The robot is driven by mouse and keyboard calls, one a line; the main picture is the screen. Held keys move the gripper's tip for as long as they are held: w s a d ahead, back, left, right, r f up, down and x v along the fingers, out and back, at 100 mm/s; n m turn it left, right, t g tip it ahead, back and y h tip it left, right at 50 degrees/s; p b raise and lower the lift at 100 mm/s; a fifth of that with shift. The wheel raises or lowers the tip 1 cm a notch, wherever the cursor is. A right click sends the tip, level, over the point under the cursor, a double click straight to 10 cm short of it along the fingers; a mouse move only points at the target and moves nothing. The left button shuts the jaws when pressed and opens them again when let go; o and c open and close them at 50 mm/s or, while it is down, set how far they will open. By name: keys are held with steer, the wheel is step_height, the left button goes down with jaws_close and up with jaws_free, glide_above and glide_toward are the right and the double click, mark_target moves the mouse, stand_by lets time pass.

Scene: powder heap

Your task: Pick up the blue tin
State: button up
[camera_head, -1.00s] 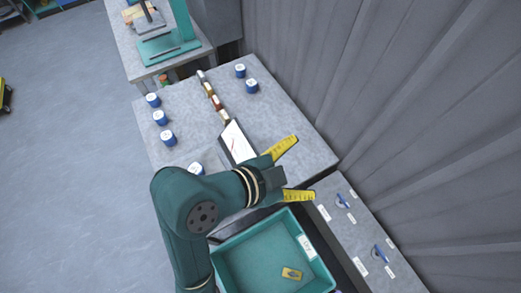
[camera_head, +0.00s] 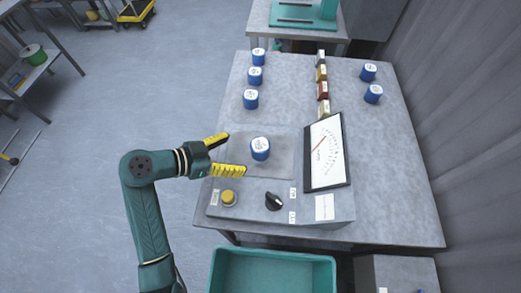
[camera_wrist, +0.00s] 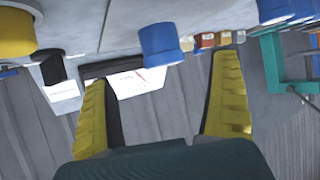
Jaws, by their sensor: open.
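A blue tin (camera_head: 260,148) with a white lid stands upright on the flat plate (camera_head: 283,165) of the weighing scale. My gripper (camera_head: 234,154) is open and empty to the left of this tin, its yellow fingers pointing towards it. In the wrist view, a blue tin (camera_wrist: 160,45) shows ahead between the spread fingers, not gripped. More blue tins stand farther back on the table: several in a left column (camera_head: 255,75) and two at the right (camera_head: 373,93).
The scale has a dial panel (camera_head: 325,150), a yellow button (camera_head: 229,198) and a black knob (camera_head: 274,201). A row of small blocks (camera_head: 323,90) runs behind the dial. A teal bin (camera_head: 275,258) is in front. A wall (camera_head: 475,130) borders the right side.

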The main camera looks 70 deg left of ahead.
mark_target(260, 148)
steer(key=x, duration=0.3)
steer(key=b+x, duration=0.1)
steer(key=x, duration=0.5)
steer(key=shift+w+r, duration=0.2)
steer(key=shift+w, duration=0.1)
steer(key=shift+c, duration=0.3)
steer(key=shift+s+r, duration=0.1)
steer(key=c, duration=1.3)
